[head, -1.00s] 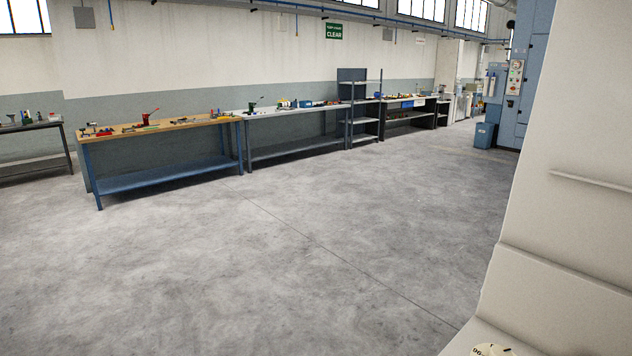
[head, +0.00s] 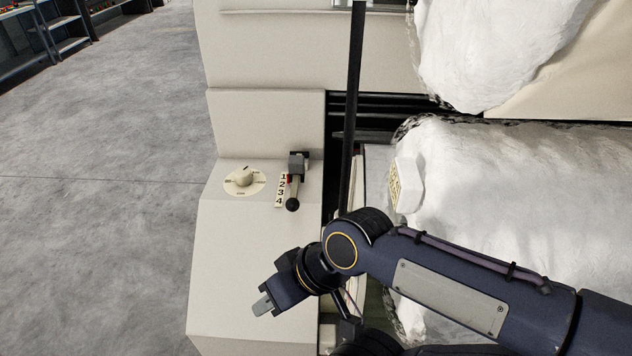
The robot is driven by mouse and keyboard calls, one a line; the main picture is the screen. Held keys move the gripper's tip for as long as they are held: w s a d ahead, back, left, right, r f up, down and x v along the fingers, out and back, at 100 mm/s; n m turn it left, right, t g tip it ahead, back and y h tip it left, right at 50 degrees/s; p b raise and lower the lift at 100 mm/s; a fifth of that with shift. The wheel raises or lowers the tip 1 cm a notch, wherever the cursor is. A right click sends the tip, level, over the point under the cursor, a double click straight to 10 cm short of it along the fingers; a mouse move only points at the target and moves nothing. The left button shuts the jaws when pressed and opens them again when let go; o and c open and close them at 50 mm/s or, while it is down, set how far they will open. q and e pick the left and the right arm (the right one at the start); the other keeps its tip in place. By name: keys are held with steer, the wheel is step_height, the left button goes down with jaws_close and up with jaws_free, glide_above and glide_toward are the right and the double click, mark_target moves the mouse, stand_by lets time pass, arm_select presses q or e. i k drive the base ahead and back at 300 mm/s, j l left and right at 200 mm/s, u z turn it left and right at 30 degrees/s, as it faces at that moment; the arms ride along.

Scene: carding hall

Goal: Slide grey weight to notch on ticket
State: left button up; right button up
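A grey block (head: 297,165), which looks like the grey weight, sits at the upper end of a short lever on the cream machine housing. The lever ends in a black ball knob (head: 292,204). Beside it is a number plate (head: 280,190) marked 1 to 4, with a small red mark near the 1. A pale yellow printed ticket (head: 394,187) is on a white tag against the fleece; its text is too small to read. My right gripper (head: 263,304) is below the lever, apart from it, touching nothing visible; its finger gap is hidden. My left gripper is out of view.
A round dial (head: 244,180) is left of the lever. A tall black bar (head: 352,100) rises right of it. White fleece rolls (head: 500,180) fill the right side. Open concrete floor (head: 100,220) lies left, with dark shelving (head: 65,35) beyond.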

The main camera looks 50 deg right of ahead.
mark_target(295, 163)
steer(key=k+z, duration=0.35)
steer(key=k+l+z, duration=0.15)
steer(key=z, duration=0.25)
steer(key=k+l+z, duration=0.2)
steer(key=k+z, duration=0.15)
steer(key=i+j+z, duration=0.15)
steer(key=j, duration=0.15)
steer(key=i+j+z, duration=0.15)
steer(key=j, duration=0.15)
steer(key=i+j+z, duration=0.15)
steer(key=j, duration=0.15)
steer(key=j+z, duration=0.15)
steer(key=j, duration=0.2)
